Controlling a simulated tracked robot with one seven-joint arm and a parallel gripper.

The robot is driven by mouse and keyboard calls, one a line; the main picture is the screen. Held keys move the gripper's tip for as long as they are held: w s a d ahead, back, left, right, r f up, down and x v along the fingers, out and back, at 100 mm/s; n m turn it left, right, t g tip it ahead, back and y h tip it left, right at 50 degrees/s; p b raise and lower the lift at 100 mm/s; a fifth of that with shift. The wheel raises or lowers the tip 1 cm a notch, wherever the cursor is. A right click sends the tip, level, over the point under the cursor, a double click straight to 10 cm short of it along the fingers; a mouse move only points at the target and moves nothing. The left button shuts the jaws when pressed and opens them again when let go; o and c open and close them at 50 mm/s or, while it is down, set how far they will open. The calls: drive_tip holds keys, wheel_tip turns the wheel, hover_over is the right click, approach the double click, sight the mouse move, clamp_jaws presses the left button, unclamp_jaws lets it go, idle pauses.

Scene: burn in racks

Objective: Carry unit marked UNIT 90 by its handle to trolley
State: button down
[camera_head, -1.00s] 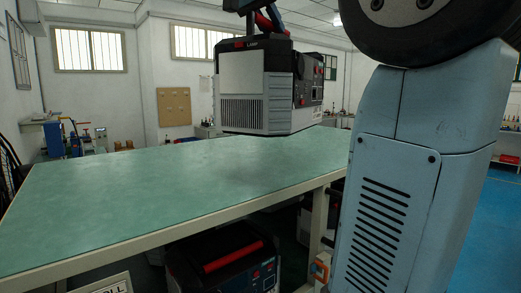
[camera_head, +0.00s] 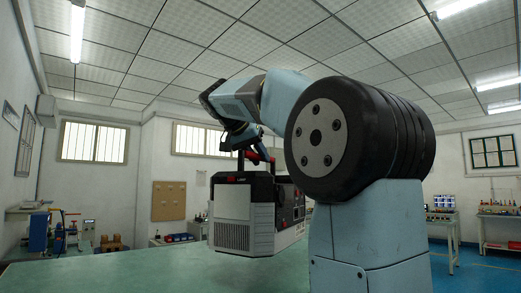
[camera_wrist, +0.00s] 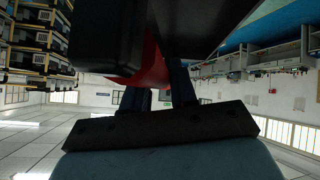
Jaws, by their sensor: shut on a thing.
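A grey and black boxy unit (camera_head: 243,213) with a red handle (camera_head: 256,158) hangs upright under my gripper (camera_head: 248,160) in the head view. My gripper is shut on the red handle. The unit appears held above the green table top, though its bottom edge is close to the surface in the picture. In the wrist view, the red handle (camera_wrist: 150,66) lies between the dark fingers of my gripper (camera_wrist: 165,75), with the dark unit body beyond it. No UNIT 90 marking can be read. No trolley can be made out.
The green table top (camera_head: 130,270) is bare in front of me. Workbenches with equipment (camera_head: 500,225) stand at the far right and left. In the wrist view, racks of several units (camera_wrist: 40,40) show at upper left. Blue floor (camera_head: 485,275) is open at right.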

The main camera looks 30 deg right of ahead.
drive_tip(key=shift+w+d+f, duration=0.2)
drive_tip(key=shift+w+f, duration=0.7)
drive_tip(key=shift+f, duration=0.15)
drive_tip(key=shift+w+d+f, duration=0.2)
drive_tip(key=shift+w+f, duration=0.7)
drive_tip(key=shift+f, duration=0.1)
drive_tip(key=f, duration=0.1)
drive_tip(key=w+f, duration=0.1)
drive_tip(key=f, duration=0.1)
drive_tip(key=shift+w+d+f, duration=0.1)
drive_tip(key=shift+w+f, duration=0.1)
drive_tip(key=shift+f, duration=0.55)
drive_tip(key=c, duration=0.9)
unclamp_jaws()
drive_tip(key=shift+f, duration=0.15)
